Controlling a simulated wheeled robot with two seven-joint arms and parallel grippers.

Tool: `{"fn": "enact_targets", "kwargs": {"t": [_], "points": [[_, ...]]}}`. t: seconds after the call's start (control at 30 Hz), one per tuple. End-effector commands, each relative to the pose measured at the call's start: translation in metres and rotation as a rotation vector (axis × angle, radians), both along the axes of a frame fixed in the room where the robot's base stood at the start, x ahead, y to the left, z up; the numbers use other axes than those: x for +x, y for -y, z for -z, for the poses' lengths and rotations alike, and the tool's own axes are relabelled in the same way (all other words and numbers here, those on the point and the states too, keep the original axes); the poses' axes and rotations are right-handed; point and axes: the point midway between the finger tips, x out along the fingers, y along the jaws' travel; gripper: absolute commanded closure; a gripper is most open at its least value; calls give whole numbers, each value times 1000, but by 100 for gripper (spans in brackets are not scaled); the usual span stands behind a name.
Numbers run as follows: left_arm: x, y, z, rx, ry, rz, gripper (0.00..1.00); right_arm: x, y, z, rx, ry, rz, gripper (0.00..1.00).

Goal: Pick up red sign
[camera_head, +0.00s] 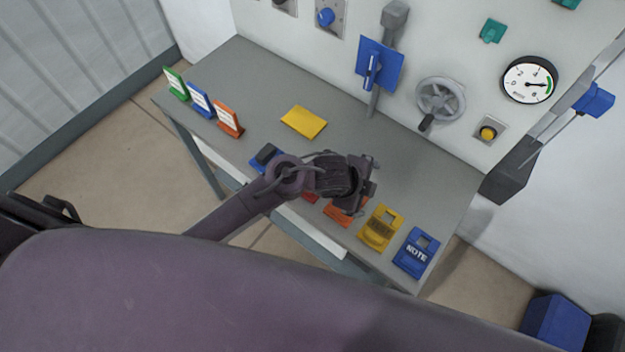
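A small part of a red sign (310,196) shows on the near edge of the grey table, between a blue sign and an orange sign. My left arm hides most of it. My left gripper (367,183) is above the table, to the right of the red patch and over the orange sign (342,215). Its fingers are dark and seen from above, so I cannot tell whether they are apart. Nothing is visibly held. My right gripper is not in view.
A yellow sign (381,228) and a blue NOTE sign (416,253) lie to the right on the table (215,70). Green (176,84), blue (200,101) and orange (228,118) stands are at left. A yellow sheet (304,122) lies mid-table. A handwheel (441,99) projects from the panel.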

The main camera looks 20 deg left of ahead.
Motion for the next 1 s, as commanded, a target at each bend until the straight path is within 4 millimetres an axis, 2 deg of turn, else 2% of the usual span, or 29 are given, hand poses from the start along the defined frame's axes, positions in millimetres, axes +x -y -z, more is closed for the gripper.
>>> {"fn": "enact_targets", "kwargs": {"t": [0.03, 0.1, 0.17, 0.27, 0.3, 0.43, 0.53, 0.63, 0.87, 1.0], "points": [[7, 11, -7, 68, 67, 189, 5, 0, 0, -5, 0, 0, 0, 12], [6, 21, -7, 169, 137, 469, 5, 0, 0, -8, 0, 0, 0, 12], [5, 19, -3, 259, 180, 698, 5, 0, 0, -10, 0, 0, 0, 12], [5, -6, 5, 411, 206, 1054, 5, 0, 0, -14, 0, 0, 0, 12], [6, -21, 7, 467, 200, 1180, 5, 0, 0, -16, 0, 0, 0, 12], [12, -76, 7, 597, 137, 1495, 5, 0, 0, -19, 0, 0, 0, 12], [15, -110, 2, 648, 81, 1639, 5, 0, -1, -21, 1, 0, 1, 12], [16, -129, 0, 668, 45, 1713, 5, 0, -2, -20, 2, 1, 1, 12], [14, -133, 24, 666, 33, 1735, 5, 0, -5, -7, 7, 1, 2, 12], [15, -134, 37, 666, 33, 1732, 5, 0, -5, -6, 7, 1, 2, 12]]}}
